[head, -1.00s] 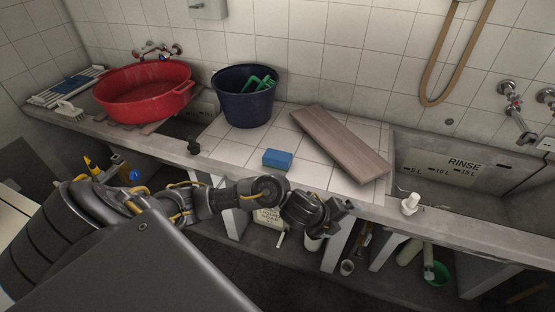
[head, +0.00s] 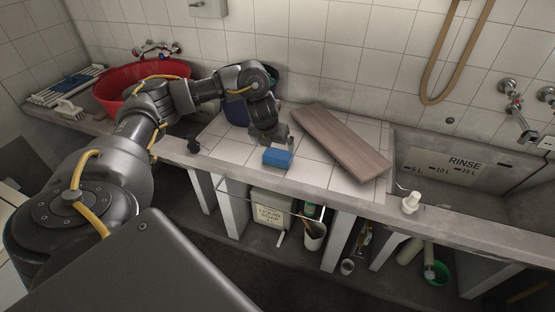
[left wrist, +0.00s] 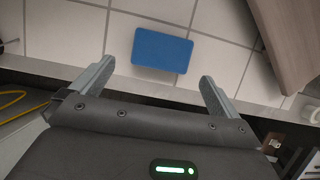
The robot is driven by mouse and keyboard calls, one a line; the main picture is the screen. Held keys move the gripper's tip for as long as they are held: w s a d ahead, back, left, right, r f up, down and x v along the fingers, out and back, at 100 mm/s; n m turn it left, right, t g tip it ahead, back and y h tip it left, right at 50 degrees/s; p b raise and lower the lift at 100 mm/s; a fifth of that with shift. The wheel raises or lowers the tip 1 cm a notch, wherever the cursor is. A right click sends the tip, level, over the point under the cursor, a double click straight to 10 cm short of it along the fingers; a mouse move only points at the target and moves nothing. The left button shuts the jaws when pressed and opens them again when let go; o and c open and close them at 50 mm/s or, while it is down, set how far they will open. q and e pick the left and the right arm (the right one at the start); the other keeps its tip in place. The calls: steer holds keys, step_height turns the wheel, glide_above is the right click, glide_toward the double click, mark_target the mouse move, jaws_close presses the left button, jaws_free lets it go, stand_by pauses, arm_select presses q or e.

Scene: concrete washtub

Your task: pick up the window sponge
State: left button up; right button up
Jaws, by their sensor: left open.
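The window sponge is a blue block (head: 277,157) lying flat on the white tiled counter, left of the wooden board. It also shows in the left wrist view (left wrist: 161,51), ahead of the fingertips and roughly between their lines. My left gripper (head: 275,139) is just behind and above the sponge in the head view. In the left wrist view its two fingers (left wrist: 157,73) are spread apart with nothing between them; they do not hold the sponge. My right gripper is not in view.
A wooden board (head: 340,142) lies right of the sponge. A dark blue bucket (head: 236,112) stands behind my left arm, and a red basin (head: 115,88) is at the left. A white bottle (head: 411,203) stands on the front edge by the rinse sink (head: 440,190).

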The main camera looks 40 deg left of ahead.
mark_target(277, 155)
arm_select(q)
steer(key=b+x, duration=0.1)
steer(key=x, duration=0.3)
steer(key=shift+f, duration=0.1)
steer(key=shift+f+b, duration=0.25)
steer(key=shift+b, duration=0.15)
steer(key=b+x, duration=0.1)
steer(key=x, duration=0.3)
steer(key=shift+d+b, duration=0.2)
steer(key=shift+b, duration=0.15)
steer(key=shift+w+a+f, duration=0.15)
steer(key=shift+w+f, duration=0.1)
steer(key=shift+f, duration=0.15)
steer(key=shift+r, duration=0.1)
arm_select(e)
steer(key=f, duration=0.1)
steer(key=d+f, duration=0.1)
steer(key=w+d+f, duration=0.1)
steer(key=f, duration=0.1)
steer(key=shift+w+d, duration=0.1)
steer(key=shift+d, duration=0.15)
arm_select(q)
steer(key=shift+c, duration=0.4)
steer(key=c, duration=0.6)
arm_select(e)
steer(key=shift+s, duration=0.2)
